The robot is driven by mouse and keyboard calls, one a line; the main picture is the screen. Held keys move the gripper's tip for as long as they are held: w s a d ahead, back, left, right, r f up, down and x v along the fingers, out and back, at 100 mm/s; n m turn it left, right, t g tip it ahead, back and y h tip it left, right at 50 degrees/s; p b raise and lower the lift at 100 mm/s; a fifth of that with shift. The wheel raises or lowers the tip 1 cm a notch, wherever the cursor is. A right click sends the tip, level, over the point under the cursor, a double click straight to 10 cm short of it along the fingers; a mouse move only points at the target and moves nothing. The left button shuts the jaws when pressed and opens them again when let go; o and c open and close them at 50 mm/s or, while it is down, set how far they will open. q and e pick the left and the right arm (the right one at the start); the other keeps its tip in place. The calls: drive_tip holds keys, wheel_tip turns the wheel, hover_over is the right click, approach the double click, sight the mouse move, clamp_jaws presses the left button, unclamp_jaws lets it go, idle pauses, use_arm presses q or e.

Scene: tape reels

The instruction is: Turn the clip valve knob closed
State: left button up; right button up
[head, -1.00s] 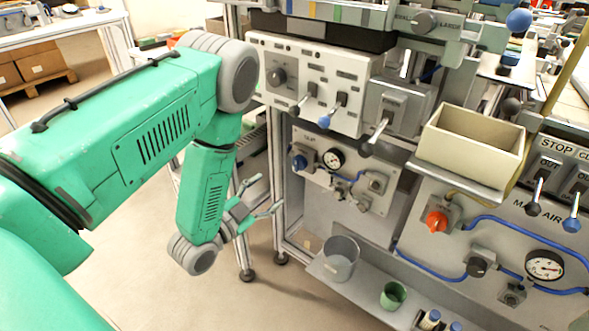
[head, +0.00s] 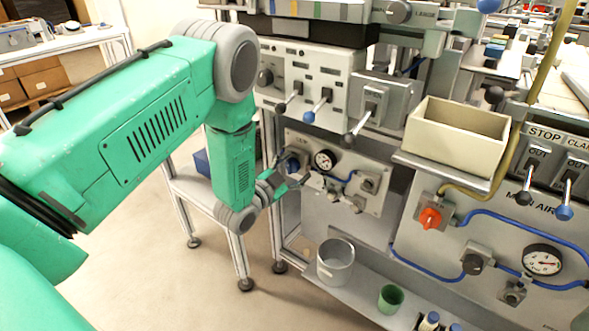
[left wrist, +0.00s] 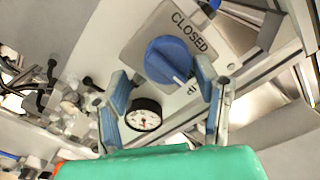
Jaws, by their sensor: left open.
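A round blue knob (left wrist: 168,62) sits on a grey plate (left wrist: 205,25) marked CLOSED in the left wrist view. A white mark shows at the knob's lower edge, on the side away from that word. My left gripper (left wrist: 161,78) is open, its two blue-padded fingers on either side of the knob in this view; I see no contact. In the head view, my left gripper (head: 293,172) is in front of the left end of the gauge panel (head: 335,190), partly covering the blue knob (head: 291,162). My right gripper is not in view.
A pressure gauge (left wrist: 143,115) is close beside one finger; it also shows in the head view (head: 325,160). Above hang levers (head: 309,117). A red knob (head: 430,218) is to the right.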

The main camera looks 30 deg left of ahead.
use_arm(q)
drive_tip(key=shift+a+f, duration=0.1)
drive_tip(key=shift+a, duration=0.15)
drive_tip(key=shift+a+f, duration=0.25)
drive_tip(key=shift+a, duration=0.5)
drive_tip(key=c, duration=1.1)
drive_tip(key=shift+a, duration=0.1)
drive_tip(key=shift+c, duration=0.2)
drive_tip(key=shift+d+r+n, duration=0.1)
drive_tip(key=shift+d+n, duration=0.2)
drive_tip(key=shift+d, duration=0.15)
drive_tip(key=shift+a+n+p, duration=0.25)
drive_tip(key=shift+n+p, duration=0.25)
drive_tip(key=shift+n, duration=0.8)
drive_tip(key=n+p, duration=0.1)
drive_tip(key=n, duration=0.1)
drive_tip(key=shift+d+r+n, duration=0.1)
drive_tip(key=shift+n, duration=0.2)
drive_tip(key=n, duration=0.2)
drive_tip(key=shift+n+p, duration=0.4)
drive_tip(key=n, duration=0.4)
drive_tip(key=shift+a, duration=0.2)
drive_tip(key=shift+n, duration=2.8)
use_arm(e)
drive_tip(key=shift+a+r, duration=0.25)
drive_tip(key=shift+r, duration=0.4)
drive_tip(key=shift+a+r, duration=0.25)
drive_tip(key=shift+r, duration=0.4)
use_arm(q)
drive_tip(key=shift+w+a, duration=0.1)
